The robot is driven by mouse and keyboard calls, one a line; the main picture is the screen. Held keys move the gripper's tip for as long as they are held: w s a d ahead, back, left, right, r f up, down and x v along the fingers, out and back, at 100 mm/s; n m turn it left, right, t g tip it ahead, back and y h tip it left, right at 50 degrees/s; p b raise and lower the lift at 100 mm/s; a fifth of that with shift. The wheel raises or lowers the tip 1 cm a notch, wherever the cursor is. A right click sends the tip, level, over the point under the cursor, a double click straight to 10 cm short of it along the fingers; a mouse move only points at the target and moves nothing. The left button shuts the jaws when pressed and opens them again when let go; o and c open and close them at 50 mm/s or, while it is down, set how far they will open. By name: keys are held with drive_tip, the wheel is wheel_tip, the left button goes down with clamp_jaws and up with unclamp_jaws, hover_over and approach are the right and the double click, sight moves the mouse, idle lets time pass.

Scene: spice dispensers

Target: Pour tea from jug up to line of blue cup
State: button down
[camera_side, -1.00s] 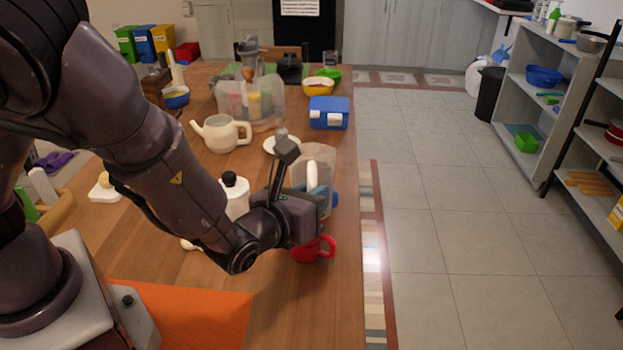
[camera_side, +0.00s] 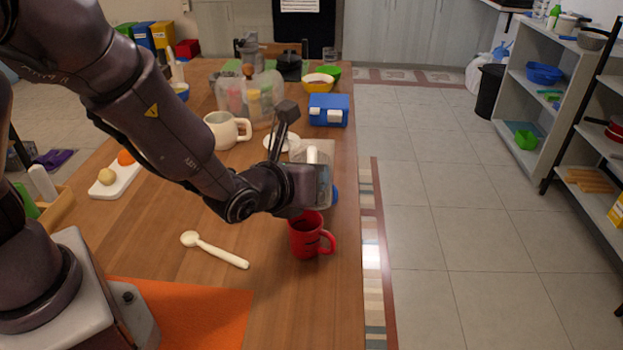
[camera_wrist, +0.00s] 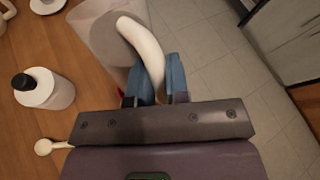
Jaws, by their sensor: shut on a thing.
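My gripper (camera_wrist: 158,85) is shut on the white curved handle of the clear jug (camera_wrist: 92,32). In the side view, the jug (camera_side: 325,152) shows past my wrist at the table's right side and appears raised. Its tilt and the tea level are not clear.
A red mug (camera_side: 304,238) stands just in front of my gripper, near the table's right edge. A white spoon (camera_side: 218,250) lies to its left. A black-lidded white jar (camera_wrist: 48,92) stands left in the wrist view.

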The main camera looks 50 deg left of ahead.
sight(322, 161)
drive_tip(key=shift+w+a+r+n+g+h+p, duration=0.25)
drive_tip(key=shift+w+a+n+g+h+p, duration=0.2)
drive_tip(key=shift+w+a+p, duration=0.35)
idle(1.2)
drive_tip(key=shift+w+a+r+n+g+h+p, duration=0.35)
drive_tip(key=shift+a+g+h+p, duration=0.35)
drive_tip(key=shift+p, duration=1.1)
idle(1.4)
drive_tip(key=shift+w+g, duration=0.15)
drive_tip(key=shift+g, duration=0.1)
idle(1.0)
drive_tip(key=shift+s+d+f+m+t+y, duration=0.4)
drive_tip(key=shift+s+d+t+y, duration=0.25)
drive_tip(key=shift+t+y, duration=0.25)
drive_tip(key=shift+b, duration=0.3)
